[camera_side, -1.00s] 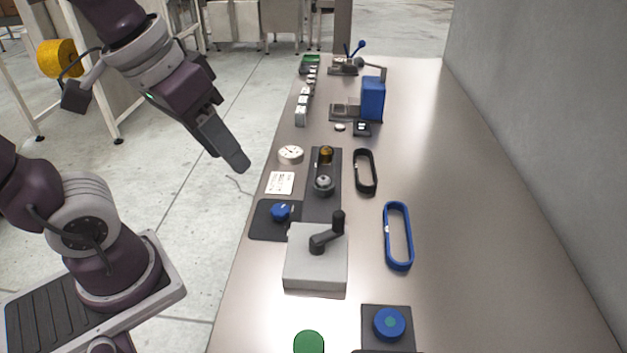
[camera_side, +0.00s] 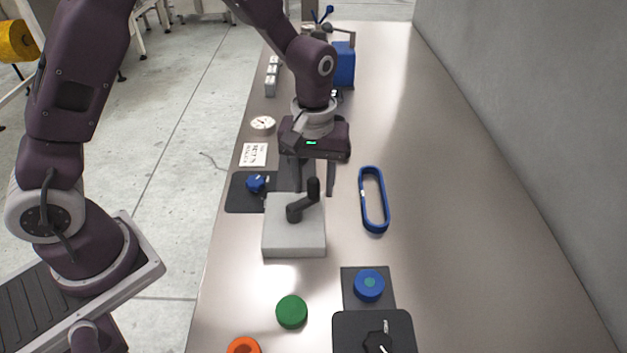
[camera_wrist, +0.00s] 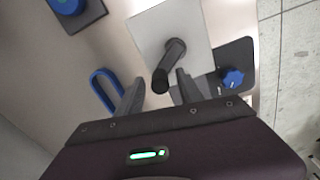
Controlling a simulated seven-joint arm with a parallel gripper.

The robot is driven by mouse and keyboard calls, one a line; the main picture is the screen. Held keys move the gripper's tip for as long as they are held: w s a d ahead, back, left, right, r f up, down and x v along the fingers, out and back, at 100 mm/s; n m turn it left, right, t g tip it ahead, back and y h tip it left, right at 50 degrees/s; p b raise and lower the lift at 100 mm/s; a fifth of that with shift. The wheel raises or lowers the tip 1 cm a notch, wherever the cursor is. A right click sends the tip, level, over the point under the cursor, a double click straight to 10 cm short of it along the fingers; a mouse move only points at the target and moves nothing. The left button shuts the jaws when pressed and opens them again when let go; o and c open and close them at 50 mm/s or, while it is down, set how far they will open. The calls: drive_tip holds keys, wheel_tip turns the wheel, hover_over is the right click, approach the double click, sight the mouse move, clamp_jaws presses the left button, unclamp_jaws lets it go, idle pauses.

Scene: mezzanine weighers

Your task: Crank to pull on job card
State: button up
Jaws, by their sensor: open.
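The crank is a black arm (camera_side: 302,208) with an upright black handle (camera_side: 313,188), on top of a light grey box (camera_side: 294,241). The handle points to the back right of its pivot in the side view. My gripper (camera_side: 314,187) is open, pointing down over the box's far edge. In the wrist view the crank handle (camera_wrist: 161,80) shows between the tips of my open gripper (camera_wrist: 159,84); whether a finger touches it I cannot tell. The job card (camera_side: 253,154) is white with dark print too small to read surely, left of my gripper.
A blue knob on a dark plate (camera_side: 240,196) sits close left of the box. A green disc (camera_side: 291,311), a blue button (camera_side: 369,285) and a black dial plate (camera_side: 345,331) are nearer. A round gauge (camera_side: 263,123) lies behind the card.

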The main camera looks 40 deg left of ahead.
clamp_jaws()
idle(0.3)
drive_tip(key=m, duration=0.1)
drive_tip(key=d+m, duration=0.1)
drive_tip(key=m, duration=0.2)
drive_tip(key=shift+s+d, duration=0.25)
drive_tip(key=shift+s+d+m, duration=0.25)
drive_tip(key=shift+d+m, duration=0.05)
drive_tip(key=shift+m, duration=0.65)
drive_tip(key=shift+s+d+m, duration=0.2)
drive_tip(key=shift+d+m, duration=0.1)
drive_tip(key=shift+m, duration=0.65)
unclamp_jaws()
